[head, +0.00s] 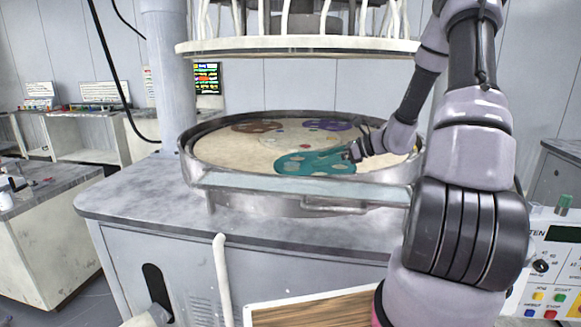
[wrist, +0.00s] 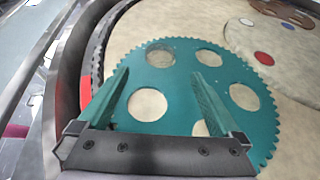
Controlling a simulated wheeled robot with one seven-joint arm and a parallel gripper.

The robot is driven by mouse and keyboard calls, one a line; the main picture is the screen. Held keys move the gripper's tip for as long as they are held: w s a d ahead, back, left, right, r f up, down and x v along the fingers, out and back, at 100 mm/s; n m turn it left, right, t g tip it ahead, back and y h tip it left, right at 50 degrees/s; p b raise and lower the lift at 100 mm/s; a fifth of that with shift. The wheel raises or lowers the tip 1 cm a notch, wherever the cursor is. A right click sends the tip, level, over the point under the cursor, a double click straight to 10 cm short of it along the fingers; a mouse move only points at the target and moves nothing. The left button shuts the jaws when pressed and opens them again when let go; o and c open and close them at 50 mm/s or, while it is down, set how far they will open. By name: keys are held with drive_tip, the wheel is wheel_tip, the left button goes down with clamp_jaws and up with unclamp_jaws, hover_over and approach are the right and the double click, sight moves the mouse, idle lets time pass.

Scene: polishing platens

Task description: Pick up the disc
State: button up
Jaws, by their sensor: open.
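A teal toothed disc (head: 308,162) with several round holes lies flat on the pale platen (head: 225,150), at its near side. It fills the middle of the wrist view (wrist: 178,88). My gripper (wrist: 160,75) is open, its two fingers apart over the teal disc with nothing between them. I cannot tell whether the fingertips touch the disc. In the head view my gripper (head: 352,152) is at the disc's right end. The fingers and the gripper's base hide part of the disc in the wrist view.
A raised metal rim (head: 190,165) rings the platen. A brown disc (head: 257,127) and a purple disc (head: 334,125) lie at the far side. Small red (wrist: 288,54), white (wrist: 247,21) and blue (wrist: 260,58) spots are near the centre. An upper plate (head: 300,46) hangs above.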

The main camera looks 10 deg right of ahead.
sight(293, 164)
drive_tip(key=x, duration=1)
drive_tip(key=shift+r, duration=0.25)
